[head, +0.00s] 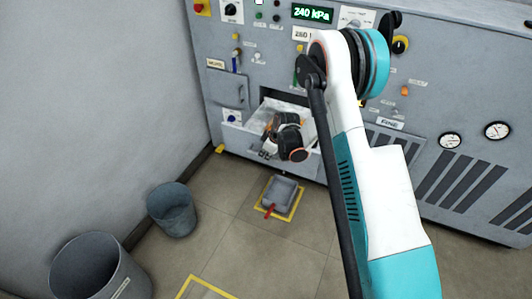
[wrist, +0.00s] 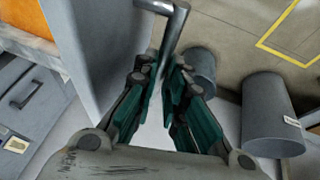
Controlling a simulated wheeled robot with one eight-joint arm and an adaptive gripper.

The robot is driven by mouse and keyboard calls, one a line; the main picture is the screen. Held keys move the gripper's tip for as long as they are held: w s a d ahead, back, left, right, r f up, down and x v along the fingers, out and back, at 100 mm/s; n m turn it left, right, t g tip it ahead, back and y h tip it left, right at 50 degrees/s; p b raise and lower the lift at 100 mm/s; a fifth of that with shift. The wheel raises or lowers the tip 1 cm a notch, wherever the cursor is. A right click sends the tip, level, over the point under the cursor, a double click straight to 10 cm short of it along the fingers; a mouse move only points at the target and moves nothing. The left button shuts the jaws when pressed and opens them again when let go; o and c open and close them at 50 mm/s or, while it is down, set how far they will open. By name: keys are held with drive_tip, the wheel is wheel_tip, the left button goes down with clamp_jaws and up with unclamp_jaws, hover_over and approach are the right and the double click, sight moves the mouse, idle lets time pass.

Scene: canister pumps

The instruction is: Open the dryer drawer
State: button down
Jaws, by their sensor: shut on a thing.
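The dryer drawer (head: 240,139) in the grey machine stands pulled out in the head view, with its pale inside showing. My gripper (wrist: 163,76) is at the drawer's front, its dark green fingers closed around a grey metal bar handle (wrist: 172,38) in the wrist view. The drawer's grey front panel (wrist: 95,45) fills the upper left of the wrist view. In the head view my wrist covers the handle and part of the drawer front, and the fingertips are hard to make out.
Two grey bins (head: 173,210) (head: 98,272) stand by the left wall. The machine's panel (head: 275,50) carries gauges, knobs and a green 240 kPa display.

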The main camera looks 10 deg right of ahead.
drive_tip(key=c, duration=1.7)
unclamp_jaws()
drive_tip(key=shift+o, duration=0.2)
drive_tip(key=shift+r, duration=0.1)
drive_tip(key=v, duration=1.1)
drive_tip(key=shift+s+r, duration=0.15)
drive_tip(key=shift+r, duration=0.15)
drive_tip(key=shift+d, duration=0.15)
